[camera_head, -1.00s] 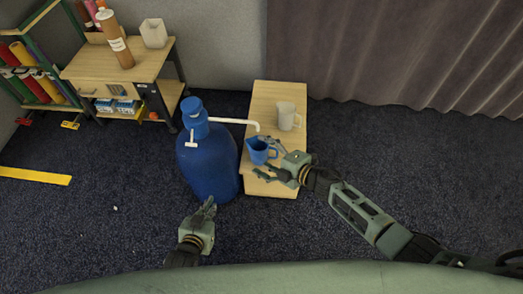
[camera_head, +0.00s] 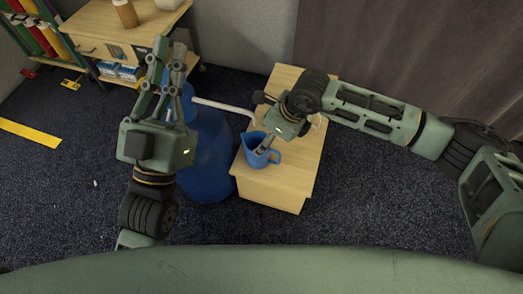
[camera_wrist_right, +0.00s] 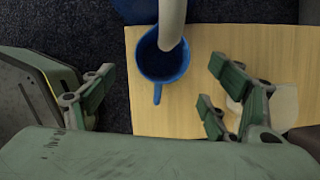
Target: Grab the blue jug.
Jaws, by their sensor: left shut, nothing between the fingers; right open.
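The blue jug (camera_head: 262,157) stands on the small wooden table, under the white spout of the big blue bottle. In the right wrist view the jug (camera_wrist_right: 160,68) shows from above, its handle pointing towards my palm. My right gripper (camera_head: 262,122) is open above the jug; one finger overlaps the jug's opening in the head view. In the wrist view its fingers (camera_wrist_right: 158,75) lie apart to either side of the jug, with gaps; their height relative to it is unclear. My left gripper (camera_head: 164,62) is shut and empty, raised left of the bottle.
The big blue bottle (camera_head: 212,150) stands left of the small table (camera_head: 290,185); its white spout (camera_head: 222,107) reaches over the jug. A pale cup (camera_wrist_right: 282,105) is partly hidden behind my right finger. A wooden workbench (camera_head: 95,30) stands at the back left.

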